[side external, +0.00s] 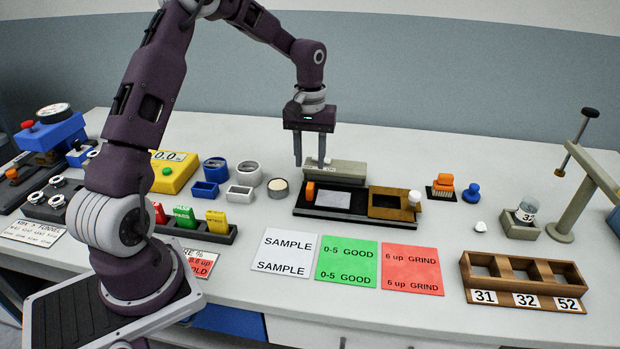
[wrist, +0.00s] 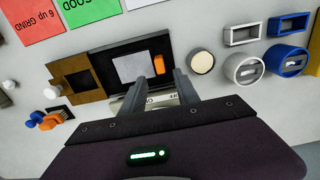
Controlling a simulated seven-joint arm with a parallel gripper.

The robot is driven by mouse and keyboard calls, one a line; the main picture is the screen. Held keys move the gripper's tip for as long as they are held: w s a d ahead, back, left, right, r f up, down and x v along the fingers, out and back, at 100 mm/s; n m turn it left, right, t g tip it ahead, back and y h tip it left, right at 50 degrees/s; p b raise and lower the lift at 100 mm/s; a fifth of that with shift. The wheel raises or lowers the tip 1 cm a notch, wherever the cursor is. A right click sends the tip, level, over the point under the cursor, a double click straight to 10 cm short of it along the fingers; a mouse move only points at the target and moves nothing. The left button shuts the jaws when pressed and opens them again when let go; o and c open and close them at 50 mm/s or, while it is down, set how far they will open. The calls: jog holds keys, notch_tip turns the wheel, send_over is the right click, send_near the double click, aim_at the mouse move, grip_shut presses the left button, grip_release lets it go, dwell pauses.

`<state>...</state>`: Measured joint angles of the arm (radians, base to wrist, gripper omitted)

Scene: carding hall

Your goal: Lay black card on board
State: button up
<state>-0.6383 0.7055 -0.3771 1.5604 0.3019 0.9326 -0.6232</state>
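The black board (side external: 350,214) lies mid-table, with a pale grey panel (side external: 327,200), an orange block (side external: 310,191) at its left end and a wooden frame (side external: 392,203) at its right. A grey holder (side external: 345,170) stands just behind it; the wrist view shows a white lettered strip (wrist: 160,100) there, between my fingers. I cannot pick out a separate black card. My gripper (side external: 310,164) points down above the holder's left end, fingers apart, with nothing visibly gripped. In the wrist view its fingertips (wrist: 166,77) reach over the holder, near the board's edge.
White, green and red sheets (side external: 346,264) lie in front of the board. Blue and white containers (side external: 240,193) stand left, beside a round pale disc (side external: 278,188). An orange brush (side external: 443,185), a stand (side external: 567,230) and a wooden numbered rack (side external: 520,283) are right.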

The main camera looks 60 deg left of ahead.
jog(key=s+d+r+m+t+y, duration=0.1)
jog(key=s+d+r+m, duration=0.1)
jog(key=s+d+r, duration=0.4)
jog(key=s+d+r+m+t, duration=0.1)
jog(key=s+d+r+m, duration=0.15)
jog(key=r, duration=0.55)
jog(key=s+d+r+m+t, duration=0.1)
jog(key=s+d, duration=0.3)
jog(key=s, duration=0.5)
jog(key=s+d+r+m+t+h, duration=0.1)
jog(key=s+d+m+t, duration=0.1)
jog(key=s+d, duration=0.3)
jog(key=s+m, duration=0.1)
jog(key=s, duration=0.3)
jog(key=shift+t, duration=0.3)
